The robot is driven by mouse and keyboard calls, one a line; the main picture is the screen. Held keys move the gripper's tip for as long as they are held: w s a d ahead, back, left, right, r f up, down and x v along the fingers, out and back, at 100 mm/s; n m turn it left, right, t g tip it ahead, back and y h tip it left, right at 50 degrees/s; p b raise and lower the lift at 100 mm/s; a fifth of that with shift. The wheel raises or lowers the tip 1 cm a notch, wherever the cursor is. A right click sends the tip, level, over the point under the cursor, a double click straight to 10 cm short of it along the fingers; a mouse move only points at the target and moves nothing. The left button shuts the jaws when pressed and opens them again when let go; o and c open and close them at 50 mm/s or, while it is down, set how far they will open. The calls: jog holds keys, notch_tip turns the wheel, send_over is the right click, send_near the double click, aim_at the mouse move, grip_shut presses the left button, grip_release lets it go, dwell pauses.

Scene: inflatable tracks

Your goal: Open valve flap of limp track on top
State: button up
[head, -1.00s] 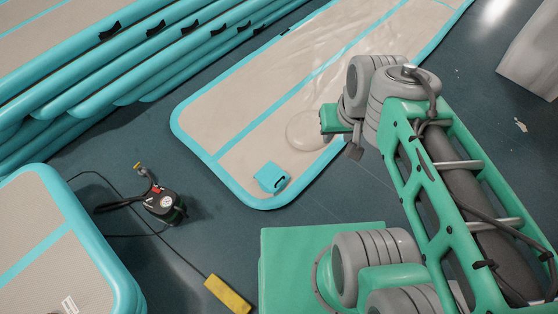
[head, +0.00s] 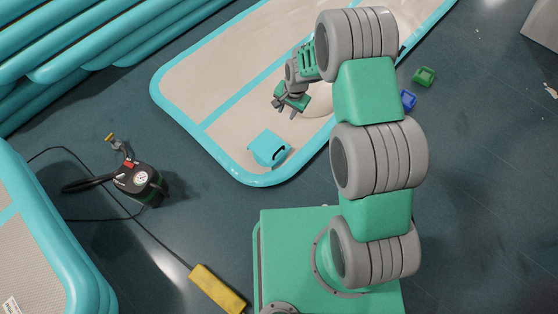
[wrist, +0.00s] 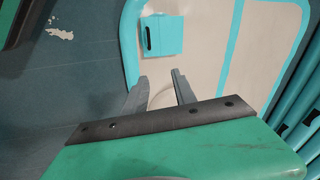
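The limp track (head: 225,85) lies on the floor, beige with a teal border and teal stripe; its surface looks wrinkled. The teal square valve flap (head: 269,149) sits near the track's near end. It also shows in the wrist view (wrist: 164,36), with a dark slot along its left side. It appears to lie down on the track. My gripper (head: 283,108) is over the track, just up and right of the flap in the head view. In the wrist view my gripper (wrist: 160,78) has its fingers apart, with nothing between them, and the flap beyond the tips.
A black pump (head: 140,184) with hose and cable stands left of the track. A yellow block (head: 217,289) lies nearer. Stacked inflated tracks (head: 90,35) fill the upper left; another inflated track (head: 45,250) is at lower left. Small blue (head: 407,100) and green (head: 424,77) items lie right.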

jog(key=m+b, duration=0.2)
jog(key=b, duration=0.2)
send_over(278, 151)
jog(key=s+d, duration=0.1)
jog(key=s+d+x, duration=0.1)
jog(key=s+x, duration=0.1)
jog(key=x, duration=0.9)
jog(key=s+d+f+x, duration=0.1)
jog(key=s+d+x, duration=0.1)
jog(key=x, duration=0.8)
jog(key=b+x, duration=0.3)
jog(key=x, duration=0.3)
jog(key=shift+a+f, duration=0.15)
jog(key=shift+a, duration=0.05)
grip_shut()
